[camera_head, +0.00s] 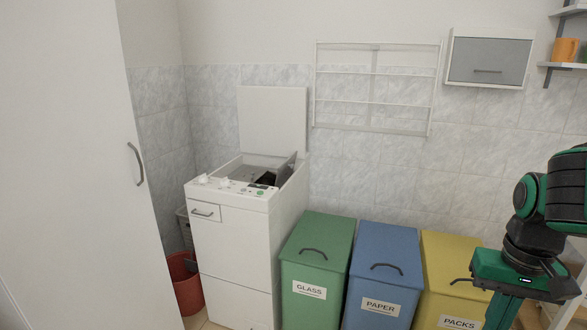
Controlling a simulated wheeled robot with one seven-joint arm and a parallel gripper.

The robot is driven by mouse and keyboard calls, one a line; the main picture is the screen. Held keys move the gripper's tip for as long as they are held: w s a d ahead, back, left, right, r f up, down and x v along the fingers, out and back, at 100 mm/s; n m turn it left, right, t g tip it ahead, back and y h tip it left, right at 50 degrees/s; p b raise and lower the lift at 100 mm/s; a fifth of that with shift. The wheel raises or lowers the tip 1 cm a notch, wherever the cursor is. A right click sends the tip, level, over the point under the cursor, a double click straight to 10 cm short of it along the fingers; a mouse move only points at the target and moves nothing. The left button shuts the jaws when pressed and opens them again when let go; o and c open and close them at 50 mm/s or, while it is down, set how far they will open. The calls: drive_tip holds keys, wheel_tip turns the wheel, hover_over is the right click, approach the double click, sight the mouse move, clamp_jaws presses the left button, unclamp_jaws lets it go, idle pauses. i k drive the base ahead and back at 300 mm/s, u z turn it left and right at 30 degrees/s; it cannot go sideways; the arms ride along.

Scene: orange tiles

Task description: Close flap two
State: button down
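A white top-loading washing machine (236,245) stands left of centre. Its white outer lid (273,118) is raised upright against the wall. Inside the top opening, a grey flap (286,171) stands tilted up on the right side, with a dark gap beside it. No number shows on it, so I cannot tell if it is flap two. My gripper (503,308) is at the lower right, in front of the yellow bin's right side, far from the machine. Its fingers are not clear enough to tell open from shut. I see nothing held.
Green (328,231), blue (397,248) and yellow (450,256) lidded bins stand right of the machine, lids closed. A red bucket (187,287) and a tall white cabinet (80,170) are at left. A wire rack (374,104) and closed grey-fronted wall cabinet (488,62) hang above.

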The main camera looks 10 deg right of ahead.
sight(284, 171)
drive_tip(key=i, duration=0.4)
drive_tip(key=u, duration=0.05)
drive_tip(key=k, duration=1.3)
drive_tip(key=z, duration=0.5)
drive_tip(key=i, duration=2.05)
drive_tip(key=u, duration=0.7)
